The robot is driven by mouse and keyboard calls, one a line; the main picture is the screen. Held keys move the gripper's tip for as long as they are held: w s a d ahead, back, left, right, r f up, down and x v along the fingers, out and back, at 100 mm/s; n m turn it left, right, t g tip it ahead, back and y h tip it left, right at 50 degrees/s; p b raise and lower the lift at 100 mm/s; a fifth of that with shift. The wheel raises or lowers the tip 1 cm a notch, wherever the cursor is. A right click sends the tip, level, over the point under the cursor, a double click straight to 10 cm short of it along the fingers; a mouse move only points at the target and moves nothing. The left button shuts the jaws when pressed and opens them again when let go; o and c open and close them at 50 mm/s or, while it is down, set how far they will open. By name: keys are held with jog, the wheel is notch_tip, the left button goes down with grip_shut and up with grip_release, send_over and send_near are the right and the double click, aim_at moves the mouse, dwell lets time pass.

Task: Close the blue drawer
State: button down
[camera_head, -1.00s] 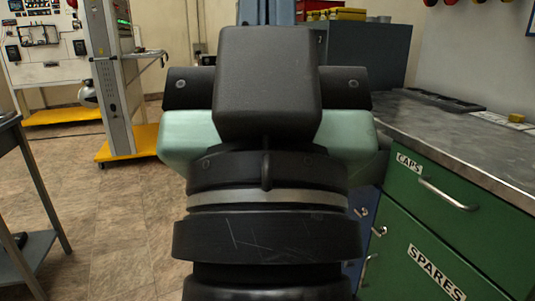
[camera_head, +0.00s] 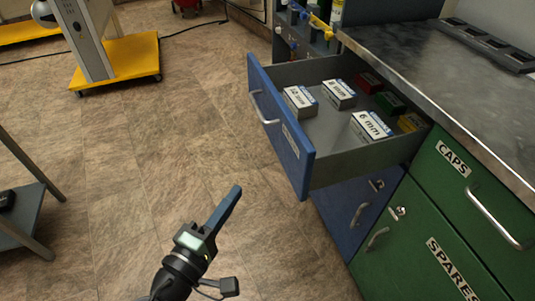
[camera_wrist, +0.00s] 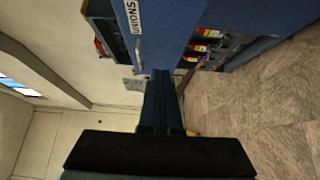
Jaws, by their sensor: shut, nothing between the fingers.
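The blue drawer (camera_head: 285,135) is pulled well out of the cabinet in the head view. Its front has a silver bar handle (camera_head: 258,108), and small labelled boxes lie inside it. My gripper (camera_head: 228,205) is shut and empty, in front of the drawer and lower left of its face, apart from it in the head view. In the wrist view, a blue panel with a label ending in "UNIONS" (camera_wrist: 170,30) stands beyond the shut fingers (camera_wrist: 160,85). The gap between the fingertips and this panel is hard to judge there.
Green drawers marked CAPS (camera_head: 475,195) and SPARES (camera_head: 430,250) stand to the right under a metal worktop (camera_head: 440,90). A lower blue front (camera_head: 345,215) is shut. A grey side table (camera_head: 25,200) is at the left. The floor between is clear.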

jog(key=x, duration=0.4)
jog(key=d+b+x, duration=0.1)
jog(key=x, duration=0.3)
jog(key=s+x, duration=0.1)
jog(key=x, duration=0.3)
jog(key=shift+d, duration=0.35)
jog(key=shift+w+d, duration=0.15)
jog(key=shift+d, duration=0.4)
